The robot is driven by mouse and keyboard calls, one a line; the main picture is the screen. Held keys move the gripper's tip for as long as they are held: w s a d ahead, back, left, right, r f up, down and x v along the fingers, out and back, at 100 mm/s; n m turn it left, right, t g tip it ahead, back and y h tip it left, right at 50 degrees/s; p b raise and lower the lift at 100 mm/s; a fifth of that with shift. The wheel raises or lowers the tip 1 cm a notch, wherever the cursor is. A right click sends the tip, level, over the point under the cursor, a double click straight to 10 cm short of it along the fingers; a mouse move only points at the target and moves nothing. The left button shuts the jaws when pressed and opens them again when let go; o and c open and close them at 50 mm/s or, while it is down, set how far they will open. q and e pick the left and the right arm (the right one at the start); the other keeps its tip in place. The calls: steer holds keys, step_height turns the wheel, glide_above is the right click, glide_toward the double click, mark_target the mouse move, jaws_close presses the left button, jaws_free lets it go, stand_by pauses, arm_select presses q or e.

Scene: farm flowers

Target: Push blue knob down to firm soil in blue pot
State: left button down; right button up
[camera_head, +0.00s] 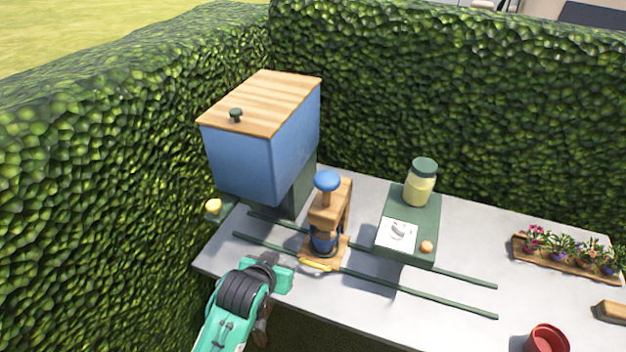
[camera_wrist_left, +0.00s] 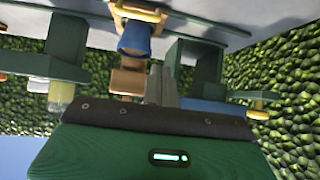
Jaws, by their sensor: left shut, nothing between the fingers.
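The blue knob (camera_head: 327,181) tops a wooden press (camera_head: 329,217) on the table, standing above the frame on its shaft. The blue pot (camera_head: 322,243) sits upright in the press below the knob; it also shows in the left wrist view (camera_wrist_left: 135,38), which looks upside down. My left gripper (camera_head: 277,262) is shut and empty, in front and left of the press, apart from the knob and lower than it. Its closed fingers (camera_wrist_left: 162,85) show in the wrist view beside the press. The soil inside the pot is hidden. My right gripper is not in view.
A blue hopper (camera_head: 240,163) with a wooden lid stands behind left. A green box (camera_head: 408,228) with a dial and jar (camera_head: 420,183) stands right. Two green rails (camera_head: 420,296) run along the table (camera_head: 455,250). A flower tray (camera_head: 565,262) and red pot (camera_head: 547,338) are far right.

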arm_select(q)
steer(key=w+d+r+t+h, duration=0.1)
steer(key=w+d+r+t, duration=0.1)
steer(key=r, duration=0.8)
steer(key=w+d+r+t+h, duration=0.1)
steer(key=w+d+r, duration=0.3)
steer(key=r, duration=0.7)
steer(key=shift+w+d+m+t+p, duration=0.15)
steer(key=shift+m+t+p, duration=0.3)
steer(key=shift+t, duration=0.35)
steer(key=shift+w, duration=0.1)
steer(key=p, duration=0.4)
glide_above(323, 182)
step_height(323, 182, down, 2)
steer(key=shift+d+f, duration=0.1)
steer(key=shift+f, duration=0.1)
step_height(323, 182, down, 3)
steer(key=shift+r+p, duration=0.1)
steer(key=shift+p, duration=0.35)
steer(key=shift+f, duration=0.7)
